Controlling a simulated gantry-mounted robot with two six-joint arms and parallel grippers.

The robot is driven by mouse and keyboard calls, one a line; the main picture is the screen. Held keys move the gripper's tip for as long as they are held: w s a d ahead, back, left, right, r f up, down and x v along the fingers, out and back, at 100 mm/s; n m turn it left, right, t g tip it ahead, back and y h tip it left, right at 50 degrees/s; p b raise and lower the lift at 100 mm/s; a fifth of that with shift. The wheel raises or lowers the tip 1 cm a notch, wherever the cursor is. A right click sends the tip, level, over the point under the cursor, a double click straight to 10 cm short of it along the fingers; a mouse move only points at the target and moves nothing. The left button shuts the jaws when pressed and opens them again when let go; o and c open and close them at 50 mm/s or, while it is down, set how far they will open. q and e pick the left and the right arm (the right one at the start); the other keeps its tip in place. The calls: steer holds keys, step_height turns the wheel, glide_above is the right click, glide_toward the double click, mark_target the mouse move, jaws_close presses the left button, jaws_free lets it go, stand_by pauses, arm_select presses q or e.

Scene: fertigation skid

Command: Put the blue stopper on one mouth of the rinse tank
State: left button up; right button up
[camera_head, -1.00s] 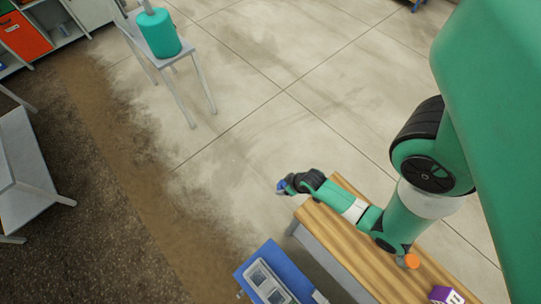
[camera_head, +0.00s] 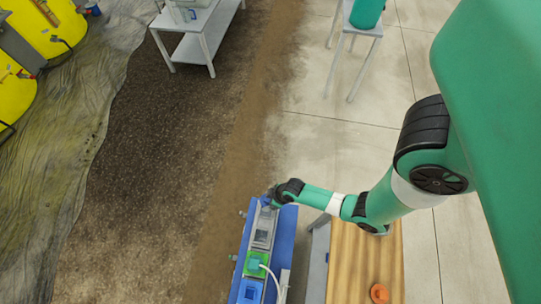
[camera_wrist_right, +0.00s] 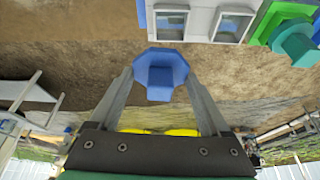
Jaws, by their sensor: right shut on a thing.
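The blue stopper (camera_wrist_right: 161,73) is held between the two fingers of my right gripper (camera_wrist_right: 160,82) in the wrist view. It has an octagonal flange and a square block. In the head view my right gripper (camera_head: 270,199) is at the far end of the blue stand, where the stopper is hard to make out. The pale grey rinse tank (camera_head: 262,233) has two square mouths, both uncovered in the wrist view (camera_wrist_right: 201,22). The stopper appears beside the tank, apart from both mouths; its height above the tank is unclear. My left gripper is out of view.
A green tank (camera_head: 254,268) with a teal fitting and pale hose stands beside the rinse tank, then a blue one (camera_head: 249,292). Right of the blue stand (camera_head: 286,231) is a wooden bench (camera_head: 347,266) with an orange piece (camera_head: 379,293).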

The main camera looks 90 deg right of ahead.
steer(key=shift+w+a+f+n, duration=0.5)
steer(key=shift+w+a+f, duration=0.15)
steer(key=shift+a+f, duration=0.15)
step_height(320, 180, down, 10)
steer(key=b, duration=0.9)
steer(key=shift+b, duration=0.35)
steer(key=shift+d+r, duration=0.1)
steer(key=shift+r, duration=0.05)
steer(key=o, duration=1.2)
steer(key=shift+c, duration=0.2)
steer(key=p+v, duration=0.5)
steer(key=v, duration=0.5)
steer(key=shift+s+d+r, duration=0.1)
steer(key=shift+s+r, duration=0.05)
steer(key=shift+r, duration=0.15)
steer(key=shift+s+r, duration=0.25)
steer(key=shift+r, duration=0.2)
